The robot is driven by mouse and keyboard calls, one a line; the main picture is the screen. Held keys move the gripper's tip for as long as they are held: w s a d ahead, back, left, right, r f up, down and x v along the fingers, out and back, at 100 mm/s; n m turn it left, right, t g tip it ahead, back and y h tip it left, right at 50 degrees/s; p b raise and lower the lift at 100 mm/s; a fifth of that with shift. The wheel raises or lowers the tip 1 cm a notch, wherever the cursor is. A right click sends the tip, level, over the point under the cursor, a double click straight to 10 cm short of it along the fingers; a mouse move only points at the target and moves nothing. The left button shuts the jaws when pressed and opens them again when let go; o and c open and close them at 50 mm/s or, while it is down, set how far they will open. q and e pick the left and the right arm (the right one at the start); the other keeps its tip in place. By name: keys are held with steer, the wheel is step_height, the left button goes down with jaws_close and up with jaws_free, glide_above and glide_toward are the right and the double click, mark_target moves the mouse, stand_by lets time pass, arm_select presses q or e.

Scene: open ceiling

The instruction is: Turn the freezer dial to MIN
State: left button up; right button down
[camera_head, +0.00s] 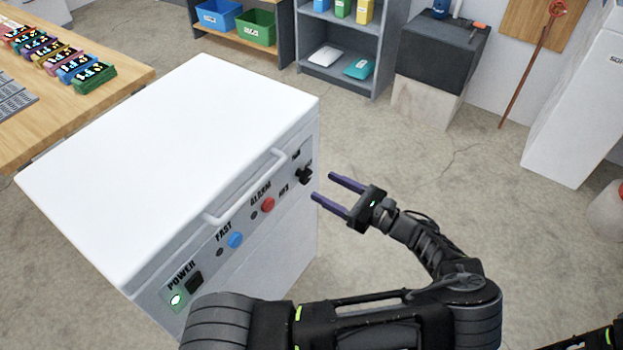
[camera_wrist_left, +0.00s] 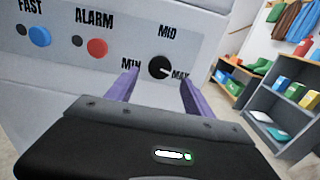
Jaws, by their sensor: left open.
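The white chest freezer (camera_head: 170,150) stands at the left of the head view, its control panel facing my arm. The black freezer dial (camera_head: 304,174) is at the far right end of that panel. In the left wrist view the dial (camera_wrist_left: 159,67) sits between the printed labels MIN, MID and MAX, and its pale mark appears to point right, toward MAX. My left gripper (camera_head: 322,186) is open and empty, its two purple fingers pointing at the dial from a short distance. In the wrist view the fingers (camera_wrist_left: 158,80) flank the dial from below. My right gripper is not in view.
A red alarm button (camera_head: 267,205), a blue FAST button (camera_head: 235,240) and a black power switch (camera_head: 195,282) share the panel. A handle (camera_head: 245,187) juts out above them. A wooden table (camera_head: 110,90) stands left. The floor right of the freezer is clear.

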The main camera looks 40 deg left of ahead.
mark_target(308, 179)
arm_select(q)
steer(key=a, duration=0.5)
steer(key=shift+s+a, duration=0.1)
steer(key=shift+a, duration=0.2)
steer(key=shift+c, duration=0.5)
jaws_close()
